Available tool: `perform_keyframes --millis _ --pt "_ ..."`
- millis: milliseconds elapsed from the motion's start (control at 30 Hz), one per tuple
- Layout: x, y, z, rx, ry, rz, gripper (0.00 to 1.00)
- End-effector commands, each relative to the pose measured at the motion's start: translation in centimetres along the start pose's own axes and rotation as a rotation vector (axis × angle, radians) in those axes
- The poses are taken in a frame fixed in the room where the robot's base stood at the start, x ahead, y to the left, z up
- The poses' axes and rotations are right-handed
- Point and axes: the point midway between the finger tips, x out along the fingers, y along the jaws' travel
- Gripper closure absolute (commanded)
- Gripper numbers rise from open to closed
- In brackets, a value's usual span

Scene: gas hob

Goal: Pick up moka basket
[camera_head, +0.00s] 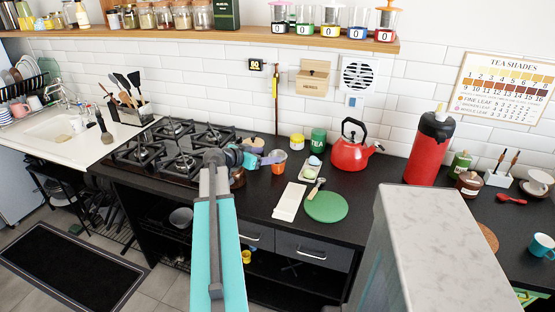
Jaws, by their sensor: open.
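My gripper (267,151) is at the end of my teal and grey arm, low over the black counter just right of the gas hob (172,150). It is open, but its fingers are small in view. An orange cup-like item (279,167) stands on the counter right by the fingers; I cannot tell if they touch it. I cannot make out the moka basket for certain.
A white tray (289,201), a green round board (326,206), a red kettle (350,155), a yellow-white jar (296,142) and a green tea tin (318,140) stand to the right. A tall red flask (428,150) is farther right. A pale marble-topped block (446,245) fills the front right.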

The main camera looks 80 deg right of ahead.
Motion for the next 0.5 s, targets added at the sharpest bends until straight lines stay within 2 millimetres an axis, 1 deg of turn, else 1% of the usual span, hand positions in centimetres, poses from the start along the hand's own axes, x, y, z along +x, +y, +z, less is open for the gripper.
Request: perform_keyframes --millis 167,300,400,500 --pt "1.7 0.0 -0.2 -0.002 -0.001 0.002 0.33" --pt "3.4 0.1 -0.2 -0.001 0.000 0.002 0.33" --pt "4.3 0.1 -0.1 -0.001 0.000 0.001 0.33" --pt "4.8 0.1 0.0 -0.001 0.000 0.000 0.33"
